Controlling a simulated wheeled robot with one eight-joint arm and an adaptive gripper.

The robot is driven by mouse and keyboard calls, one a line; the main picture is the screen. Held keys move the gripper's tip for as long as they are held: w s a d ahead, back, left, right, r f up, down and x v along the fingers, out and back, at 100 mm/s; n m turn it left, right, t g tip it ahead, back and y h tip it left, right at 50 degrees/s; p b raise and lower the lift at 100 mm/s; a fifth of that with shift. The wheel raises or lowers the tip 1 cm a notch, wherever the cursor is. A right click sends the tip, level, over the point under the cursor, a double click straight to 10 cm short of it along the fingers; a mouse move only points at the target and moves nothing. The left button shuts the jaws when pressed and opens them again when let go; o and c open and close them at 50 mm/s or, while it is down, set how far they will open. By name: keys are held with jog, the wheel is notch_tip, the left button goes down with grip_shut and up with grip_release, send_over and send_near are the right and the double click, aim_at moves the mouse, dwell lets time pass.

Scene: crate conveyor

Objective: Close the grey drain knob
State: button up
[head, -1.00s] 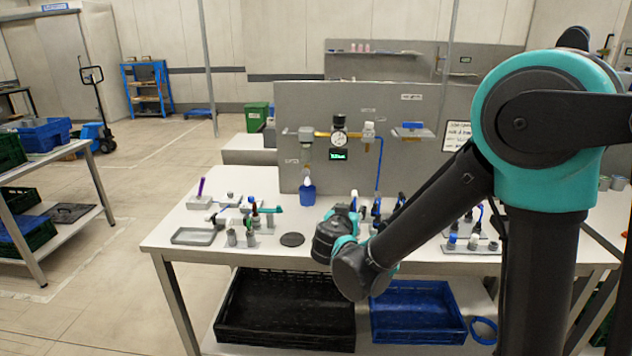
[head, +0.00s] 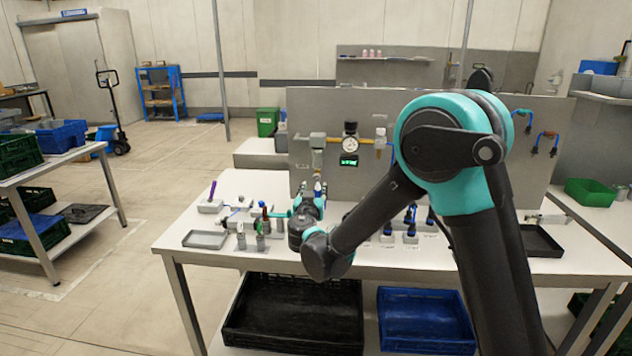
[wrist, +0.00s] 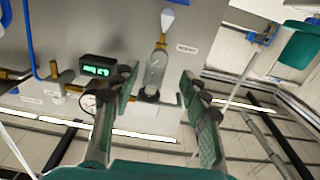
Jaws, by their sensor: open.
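A filter unit with a clear bowl (wrist: 155,72) hangs on the left part of the grey panel (head: 300,110). The wrist view is turned over, so the bowl's lower end points up there.
A dial gauge (head: 350,142) and a green display (head: 349,160) sit right of the filter on the panel. A grey tray (head: 205,240) and several small fittings stand on the white table (head: 178,232). A black crate (head: 295,338) and a blue crate (head: 425,343) are below.

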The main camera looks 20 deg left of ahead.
aim_at(316, 179)
jog(key=x, duration=0.7)
jog(key=shift+c, duration=0.3)
jog(key=shift+s, duration=0.1)
grip_shut()
